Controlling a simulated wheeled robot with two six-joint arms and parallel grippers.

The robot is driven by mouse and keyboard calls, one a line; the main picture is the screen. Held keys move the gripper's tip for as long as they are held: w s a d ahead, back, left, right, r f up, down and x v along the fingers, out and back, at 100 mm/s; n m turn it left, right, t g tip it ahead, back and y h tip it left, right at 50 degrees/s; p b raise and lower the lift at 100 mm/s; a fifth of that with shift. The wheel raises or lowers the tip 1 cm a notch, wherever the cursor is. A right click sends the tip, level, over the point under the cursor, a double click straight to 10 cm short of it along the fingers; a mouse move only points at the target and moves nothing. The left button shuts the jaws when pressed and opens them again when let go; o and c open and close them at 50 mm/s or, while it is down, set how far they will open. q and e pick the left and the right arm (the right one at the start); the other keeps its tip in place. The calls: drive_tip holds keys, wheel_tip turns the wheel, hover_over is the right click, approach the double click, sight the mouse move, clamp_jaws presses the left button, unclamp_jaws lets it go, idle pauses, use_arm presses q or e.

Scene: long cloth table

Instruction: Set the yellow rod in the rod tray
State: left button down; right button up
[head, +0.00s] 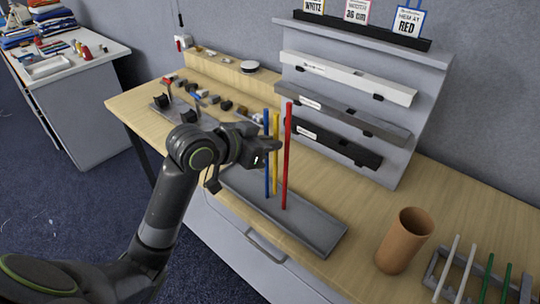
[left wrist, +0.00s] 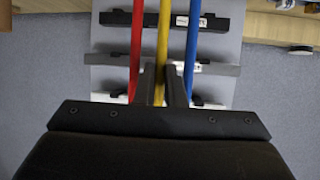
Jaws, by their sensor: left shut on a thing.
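The yellow rod (head: 275,180) is upright between a blue rod (head: 267,182) and a red rod (head: 287,160) in the head view. My left gripper (head: 274,147) is shut on the yellow rod above its middle. In the left wrist view the yellow rod (left wrist: 162,45) runs between my two fingers, with the red rod (left wrist: 136,45) on the left and the blue rod (left wrist: 191,45) on the right. A long, shallow grey tray (head: 310,238) lies below the rods. I cannot tell whether the yellow rod's lower end touches it. My right gripper is not in view.
A grey stepped stand (head: 428,70) with white, grey and black bars rises behind. A brown cup (head: 403,240) and a rack with white and green rods (head: 432,268) stand at right. Small items (head: 210,98) line the table's left part. Bare wood lies between tray and cup.

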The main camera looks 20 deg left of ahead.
use_arm(q)
drive_tip(key=shift+w+f+p, duration=0.1)
drive_tip(key=shift+f+p, duration=0.2)
drive_tip(key=shift+f, duration=1.85)
drive_tip(key=shift+f, duration=0.15)
drive_tip(key=c, duration=1.8)
unclamp_jaws()
approach(274, 156)
drive_tip(key=v, duration=0.3)
drive_tip(key=shift+a, duration=0.15)
